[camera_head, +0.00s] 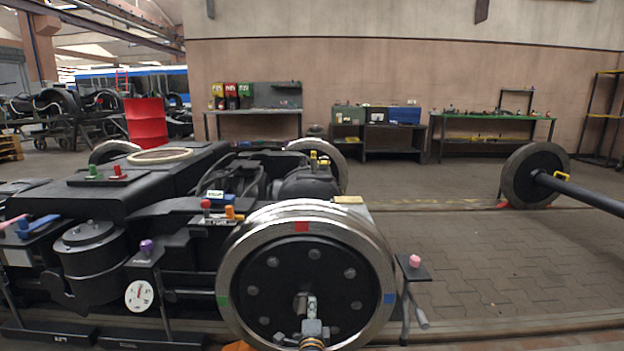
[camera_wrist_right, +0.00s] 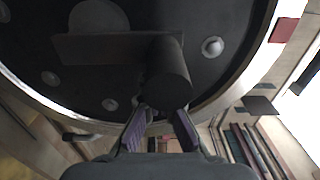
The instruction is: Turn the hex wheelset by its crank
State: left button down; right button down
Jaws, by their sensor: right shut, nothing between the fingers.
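A large wheel (camera_head: 285,262) with a black disc, a bright steel rim and red, green and blue rim marks stands at the near end of the bogie. I take it as the hex wheelset. My right gripper (camera_head: 311,308) is in front of its lower middle. In the right wrist view, the wheel disc (camera_wrist_right: 100,75) fills the top. A dark crank with a bar and round handle (camera_wrist_right: 168,75) stands out from it. The right gripper (camera_wrist_right: 160,118) has its tips close to the handle, is shut and holds nothing. Whether the fingers touch the handle cannot be told. My left gripper is not seen.
The black bogie frame (camera_head: 150,180) with coloured knobs spreads to the left. A small stand with a pink knob (camera_head: 414,261) is just right of the wheel. Another wheel on an axle (camera_head: 535,175) stands at the right. Paved floor (camera_head: 500,260) between them is clear.

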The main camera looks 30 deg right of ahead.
aim_at(300, 305)
jog(key=shift+w+a+r, duration=0.2)
jog(key=shift+w+a, duration=0.25)
jog(key=shift+a, duration=0.25)
jog(key=shift+w+a, duration=0.45)
jog(key=shift+a, duration=0.3)
jog(key=shift+w+a+f, duration=0.1)
jog(key=shift+a, duration=0.05)
jog(key=shift+w+a+f+b, duration=0.1)
jog(key=shift+w+a+b, duration=0.3)
jog(key=shift+a, duration=0.25)
jog(key=shift+f, duration=0.1)
